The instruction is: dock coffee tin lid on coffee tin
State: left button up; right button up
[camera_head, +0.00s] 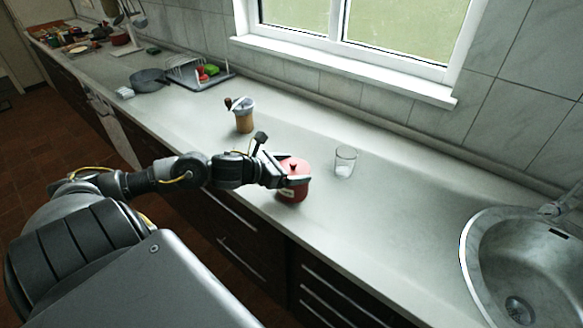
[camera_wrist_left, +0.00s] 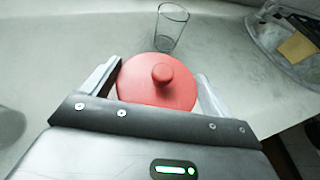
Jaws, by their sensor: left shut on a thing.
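The red coffee tin lid (camera_wrist_left: 157,80), round with a knob on top, sits between the two fingers of my left gripper (camera_head: 284,166) in the left wrist view. My left gripper is shut on the lid, with a finger on each side. In the head view the lid (camera_head: 294,166) is directly over the red coffee tin (camera_head: 294,190), which stands upright near the counter's front edge with a pale label. I cannot tell whether the lid rests fully on the tin or is slightly above it. The gripper hides part of both. My right gripper is not in view.
A clear glass (camera_head: 345,161) stands just right of the tin. A coffee grinder (camera_head: 243,115) stands behind to the left. A dish rack (camera_head: 198,72) and grey pan (camera_head: 149,79) are farther left. A round sink (camera_head: 530,262) is at right, with clear counter (camera_head: 405,215) before it.

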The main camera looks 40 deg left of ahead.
pick_arm(q)
jog(key=shift+f, duration=0.2)
jog(key=o, duration=0.7)
jog(key=shift+v, duration=1.25)
jog(key=s+r+p, duration=0.2)
jog(key=s+p, duration=0.1)
jog(key=p, duration=0.5)
send_near(291, 168)
jog(key=shift+s+r, duration=0.2)
jog(key=shift+s, duration=0.3)
